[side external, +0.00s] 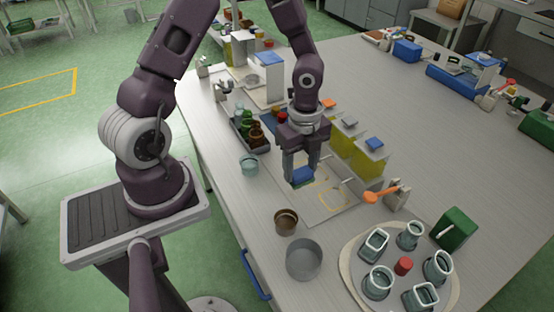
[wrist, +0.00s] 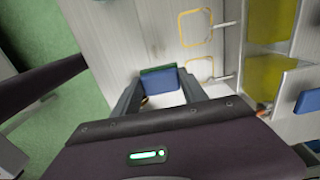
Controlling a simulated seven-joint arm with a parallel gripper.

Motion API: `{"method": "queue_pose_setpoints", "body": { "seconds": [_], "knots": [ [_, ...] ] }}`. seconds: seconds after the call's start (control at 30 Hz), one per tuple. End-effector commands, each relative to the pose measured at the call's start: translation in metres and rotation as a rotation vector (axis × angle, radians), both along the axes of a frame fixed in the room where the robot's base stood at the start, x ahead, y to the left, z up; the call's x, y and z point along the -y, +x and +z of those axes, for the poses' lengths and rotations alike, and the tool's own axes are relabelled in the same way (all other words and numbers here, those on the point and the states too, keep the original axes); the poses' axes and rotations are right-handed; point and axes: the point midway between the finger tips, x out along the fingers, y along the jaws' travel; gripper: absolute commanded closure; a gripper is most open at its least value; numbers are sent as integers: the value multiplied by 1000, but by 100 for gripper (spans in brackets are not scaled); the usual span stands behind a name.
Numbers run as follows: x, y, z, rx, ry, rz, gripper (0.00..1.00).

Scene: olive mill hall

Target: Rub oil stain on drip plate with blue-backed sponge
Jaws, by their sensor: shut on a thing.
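My gripper (side external: 301,172) is shut on the blue-backed sponge (side external: 302,177), whose blue face shows between the fingers. The wrist view also shows the sponge (wrist: 160,80), with a dark green edge, between the two fingers (wrist: 159,94). The sponge is low over the pale drip plate (side external: 313,210); I cannot tell whether it touches it. Yellow outlined squares (side external: 333,200) mark the plate, one partly behind the sponge. A faint brownish smear (wrist: 155,42) shows on the plate in the wrist view and may be the oil stain. The sponge's underside is hidden.
A brown cup (side external: 286,221) and a grey pot (side external: 304,258) stand near the front edge. Yellow containers (side external: 369,158) stand behind the plate, an orange-handled tool (side external: 383,193) to its right. A round board (side external: 353,275) carries several glass jars. A bottle tray (side external: 243,134) is left.

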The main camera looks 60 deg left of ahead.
Motion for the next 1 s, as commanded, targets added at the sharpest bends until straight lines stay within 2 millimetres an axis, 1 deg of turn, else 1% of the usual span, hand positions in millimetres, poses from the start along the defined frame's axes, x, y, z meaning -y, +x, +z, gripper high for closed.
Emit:
{"method": "queue_pose_setpoints", "body": {
  "seconds": [0.17, 0.37, 0.87, 0.97, 1.0],
  "knots": [
    [1, 1, -6, 0, -1, 0, 82],
    [1, 0, -22, -2, 0, -1, 82],
    [1, 0, -68, -1, 0, -1, 82],
    [-1, 1, -83, -1, 0, 0, 81],
    [-6, 1, -79, 2, -1, 5, 88]
  ]
}}
